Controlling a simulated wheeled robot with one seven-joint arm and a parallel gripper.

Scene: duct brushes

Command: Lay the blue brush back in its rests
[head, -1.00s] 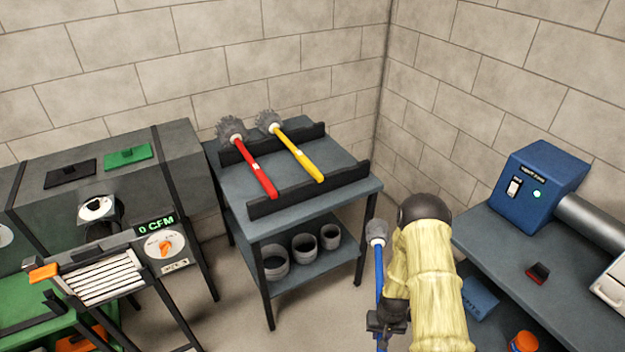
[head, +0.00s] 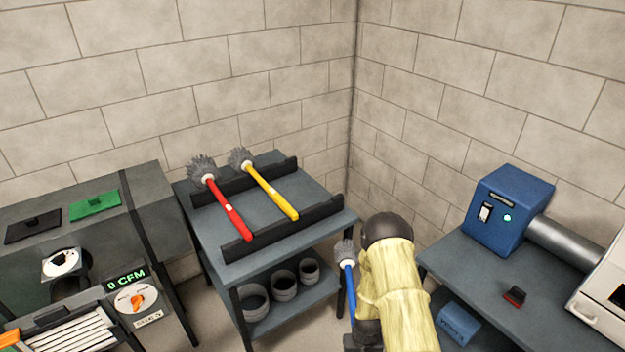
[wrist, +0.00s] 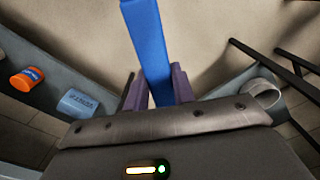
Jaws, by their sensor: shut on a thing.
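The blue brush (head: 350,290) has a blue handle and a grey bristle head, which points up and away in the head view. My gripper (wrist: 158,92) is shut on its blue handle (wrist: 147,45) in the wrist view; in the head view the gripper is partly cut off at the bottom edge. The brush is held in the air in front of the rack table. The rests are two dark notched rails, a front rail (head: 320,212) and a back rail (head: 218,183), on the grey table (head: 205,225). Their right part is empty.
A red brush (head: 228,210) and a yellow brush (head: 272,192) lie across the rails. Several grey cups (head: 284,285) stand on the lower shelf. A bench with a blue machine (head: 505,215) is at right. A grey duct with a 0 CFM display (head: 126,280) is at left.

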